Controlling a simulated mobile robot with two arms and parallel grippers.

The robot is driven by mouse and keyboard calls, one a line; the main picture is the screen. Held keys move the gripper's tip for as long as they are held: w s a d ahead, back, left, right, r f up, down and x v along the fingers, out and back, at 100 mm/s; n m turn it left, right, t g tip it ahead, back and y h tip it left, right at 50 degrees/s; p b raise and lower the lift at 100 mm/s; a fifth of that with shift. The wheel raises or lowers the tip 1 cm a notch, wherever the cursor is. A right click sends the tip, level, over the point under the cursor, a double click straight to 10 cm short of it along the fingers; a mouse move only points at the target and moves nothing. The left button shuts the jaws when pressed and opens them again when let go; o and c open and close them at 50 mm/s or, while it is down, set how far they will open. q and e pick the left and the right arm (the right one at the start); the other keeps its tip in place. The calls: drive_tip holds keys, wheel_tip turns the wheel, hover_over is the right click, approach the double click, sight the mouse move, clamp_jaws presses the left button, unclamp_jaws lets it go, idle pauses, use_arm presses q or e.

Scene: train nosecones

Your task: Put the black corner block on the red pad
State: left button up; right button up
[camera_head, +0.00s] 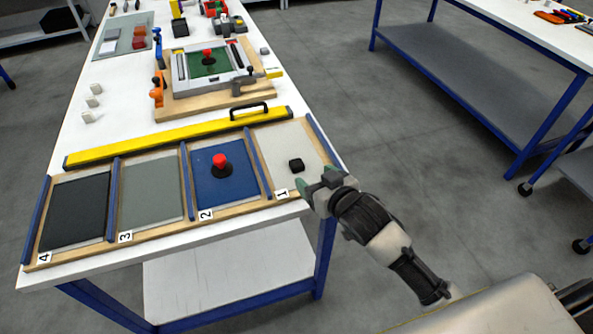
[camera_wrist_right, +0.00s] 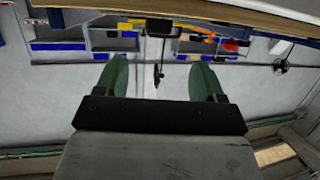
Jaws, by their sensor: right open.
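A small black block (camera_head: 296,165), which looks like the black corner block, lies on the white panel marked 1 (camera_head: 275,143). My right gripper (camera_head: 314,180) is just to the right of and nearer than the block, by the table's front edge. In the right wrist view its two green fingers (camera_wrist_right: 158,72) are apart with nothing between them. A small red piece (camera_head: 139,42) lies on the grey mat at the far left; I cannot tell if it is the red pad. A red-topped black knob (camera_head: 220,161) stands on the blue panel. My left gripper is not in view.
Blue dividers separate the numbered panels. A yellow bar (camera_head: 180,136) with a black handle lies behind them. Further back is a wooden fixture (camera_head: 187,107) with clamps and another red knob. Small white blocks (camera_head: 92,102) stand at left. The grey and black panels are bare.

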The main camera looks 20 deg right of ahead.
sight(298, 164)
drive_tip(key=x, duration=0.3)
drive_tip(key=shift+d, duration=0.1)
drive_tip(key=shift+w, duration=0.15)
drive_tip(key=x, duration=0.4)
drive_tip(key=shift+f+p, duration=0.1)
drive_tip(key=shift+p, duration=0.3)
drive_tip(key=shift+w+f, duration=0.25)
drive_tip(key=shift+w, duration=0.2)
drive_tip(key=shift+s, duration=0.1)
drive_tip(key=shift+c, duration=0.9)
drive_tip(key=c, duration=0.7)
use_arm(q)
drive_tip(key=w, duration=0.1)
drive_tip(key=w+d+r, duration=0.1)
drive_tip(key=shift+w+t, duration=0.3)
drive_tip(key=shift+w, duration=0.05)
use_arm(e)
drive_tip(key=shift+c, duration=0.9)
drive_tip(key=shift+r, duration=0.15)
